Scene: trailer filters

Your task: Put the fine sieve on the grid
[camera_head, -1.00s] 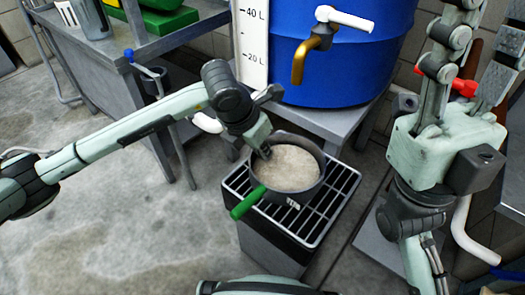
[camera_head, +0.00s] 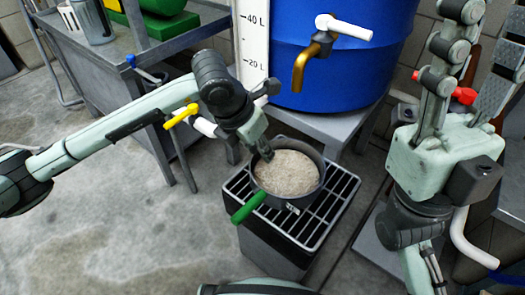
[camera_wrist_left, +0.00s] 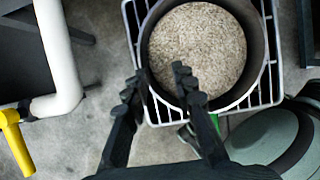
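The fine sieve (camera_head: 293,200), a dark round pan with a green handle (camera_head: 249,207), rests on the grid (camera_head: 335,205) and is filled with pale grainy material (camera_head: 287,172). Its front label is too small to read. My left gripper (camera_head: 262,150) is at its far left rim. In the left wrist view my left gripper's fingers (camera_wrist_left: 156,82) stand apart, one outside the wall and one over the inside of the sieve (camera_wrist_left: 257,75). My right gripper (camera_head: 485,45) is raised at the right, fingers spread, with nothing seen between them; its tips are partly cut off.
A blue barrel (camera_head: 340,75) with a brass tap (camera_head: 308,65) stands behind the grid on a grey stand (camera_head: 325,122). A grey bench (camera_head: 105,60) is at the back left. A yellow valve handle (camera_head: 180,115) is near my left arm. Floor at lower left is clear.

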